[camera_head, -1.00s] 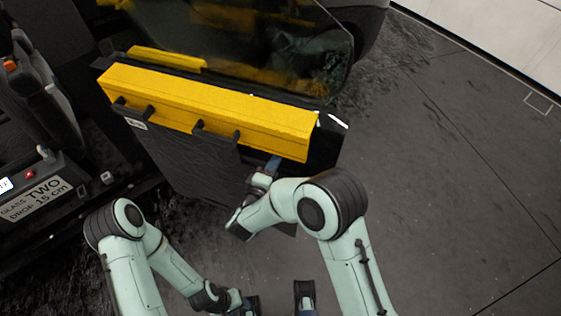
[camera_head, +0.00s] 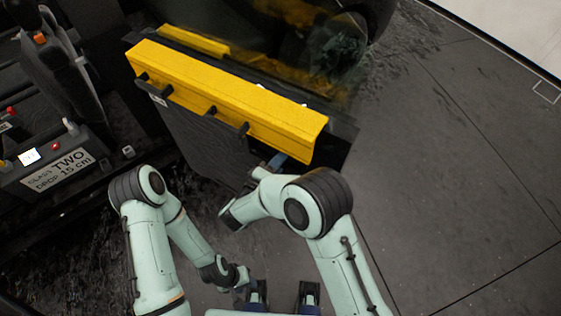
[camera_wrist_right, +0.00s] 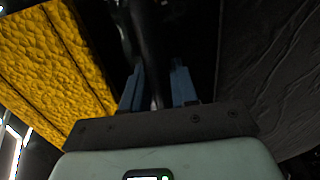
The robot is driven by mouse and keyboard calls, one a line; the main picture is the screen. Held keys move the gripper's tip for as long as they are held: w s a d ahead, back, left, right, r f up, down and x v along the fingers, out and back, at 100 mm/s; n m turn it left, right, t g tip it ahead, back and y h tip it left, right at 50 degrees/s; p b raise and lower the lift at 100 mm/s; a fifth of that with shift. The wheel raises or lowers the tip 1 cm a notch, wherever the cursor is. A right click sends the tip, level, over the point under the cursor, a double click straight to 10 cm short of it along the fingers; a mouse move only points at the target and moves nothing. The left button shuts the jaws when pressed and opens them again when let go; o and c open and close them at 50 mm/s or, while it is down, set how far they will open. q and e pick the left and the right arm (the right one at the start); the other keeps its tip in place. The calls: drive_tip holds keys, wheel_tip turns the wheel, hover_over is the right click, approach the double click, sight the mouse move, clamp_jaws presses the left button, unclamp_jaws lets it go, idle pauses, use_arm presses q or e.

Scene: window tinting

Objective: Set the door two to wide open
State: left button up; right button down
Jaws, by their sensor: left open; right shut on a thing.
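Door two is the black door panel (camera_head: 200,133) with a yellow top ledge (camera_head: 225,101) and a tinted glass pane (camera_head: 310,45) above it. It stands out at an angle from the dark interior on the left. My right gripper (camera_head: 272,164) is at the door's lower right part in the head view. In the right wrist view its blue fingers (camera_wrist_right: 157,88) are shut on a dark upright bar, the handle (camera_wrist_right: 152,55), between the yellow ledge and the dark panel. My left gripper (camera_head: 282,291) is open and empty over the floor, low in the head view.
A console with a "GLASS TWO DROP 15 cm" label (camera_head: 58,171) and small knobs is at the left, below a dark seat (camera_head: 62,75). The dark floor (camera_head: 450,170) to the right is clear. A pale wall (camera_head: 520,35) is at the upper right.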

drive_tip(key=shift+s+a+f, duration=0.15)
drive_tip(key=shift+s+a, duration=0.2)
drive_tip(key=c, duration=1.1)
unclamp_jaws()
drive_tip(key=shift+o, duration=0.3)
drive_tip(key=shift+s, duration=0.15)
drive_tip(key=v, duration=1.3)
drive_tip(key=shift+s+r, duration=0.2)
drive_tip(key=shift+r, duration=0.05)
